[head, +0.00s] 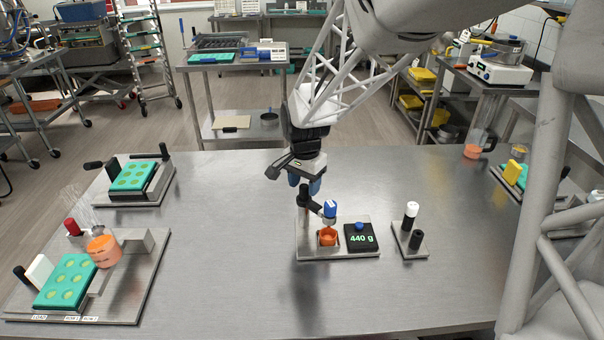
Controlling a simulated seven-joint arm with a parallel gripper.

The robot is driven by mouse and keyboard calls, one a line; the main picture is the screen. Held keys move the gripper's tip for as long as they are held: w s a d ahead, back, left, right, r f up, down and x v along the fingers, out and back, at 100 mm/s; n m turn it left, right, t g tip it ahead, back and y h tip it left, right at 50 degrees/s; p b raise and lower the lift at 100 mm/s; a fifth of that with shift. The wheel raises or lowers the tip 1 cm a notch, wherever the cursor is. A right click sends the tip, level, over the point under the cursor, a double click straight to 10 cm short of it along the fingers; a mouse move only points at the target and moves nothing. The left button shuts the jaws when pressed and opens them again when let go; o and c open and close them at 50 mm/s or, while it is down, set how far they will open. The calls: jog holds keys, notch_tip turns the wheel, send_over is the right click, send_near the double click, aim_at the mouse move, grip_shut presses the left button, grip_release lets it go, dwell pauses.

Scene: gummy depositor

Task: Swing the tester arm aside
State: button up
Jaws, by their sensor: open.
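The tester stands on a metal plate (320,253) near the middle of the table. Its dark post (304,203) rises at the left. The tester arm (315,207) reaches from the post to a blue-topped white probe (330,210), which is above an orange cup (327,237). A black display (362,238) on the same plate reads 440 g. My gripper (304,187) points down with blue fingertips, open, just above the top of the post. Whether a fingertip touches the post cannot be told from this view. Nothing is seen held in it.
A small plate with a black knob and a white-capped post (411,215) stands right of the tester. A depositor plate (128,290) with a green mould (66,282) is at the left. Another green mould (133,176) sits behind it. The table (230,225) is clear between these and the tester.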

jog(key=shift+f, duration=0.7)
jog(key=c, duration=0.9)
jog(key=shift+n, duration=0.5)
jog(key=n, duration=0.2)
jog(key=shift+n, duration=0.4)
jog(key=n, duration=0.3)
jog(key=shift+n, duration=0.3)
jog(key=n, duration=0.6)
jog(key=shift+a+n, duration=0.1)
jog(key=shift+n, duration=0.2)
